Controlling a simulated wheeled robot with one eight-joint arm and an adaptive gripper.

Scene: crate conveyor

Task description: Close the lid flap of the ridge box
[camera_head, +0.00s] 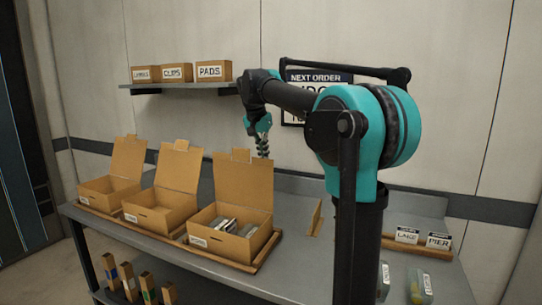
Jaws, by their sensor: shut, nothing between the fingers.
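Three open cardboard boxes stand in a row on the table, each with its lid flap raised. They are the left box (95,192), the middle box (150,217) and the right box (207,243). Their front labels are too small to read, so I cannot tell which is the ridge box. The right box's raised flap (243,183) is nearest my gripper. Grey items lie inside that box. My gripper (263,152) is shut and empty, pointing down at the upper right of that flap. I cannot tell whether they touch.
A wall shelf (178,86) holds boxes, one reading PADS (214,70). My arm partly hides the NEXT ORDER sign (318,77). A small upright board (314,218) stands right of the boxes. LAKE (406,235) and PIER (438,241) cards stand at right. Bare tabletop lies between.

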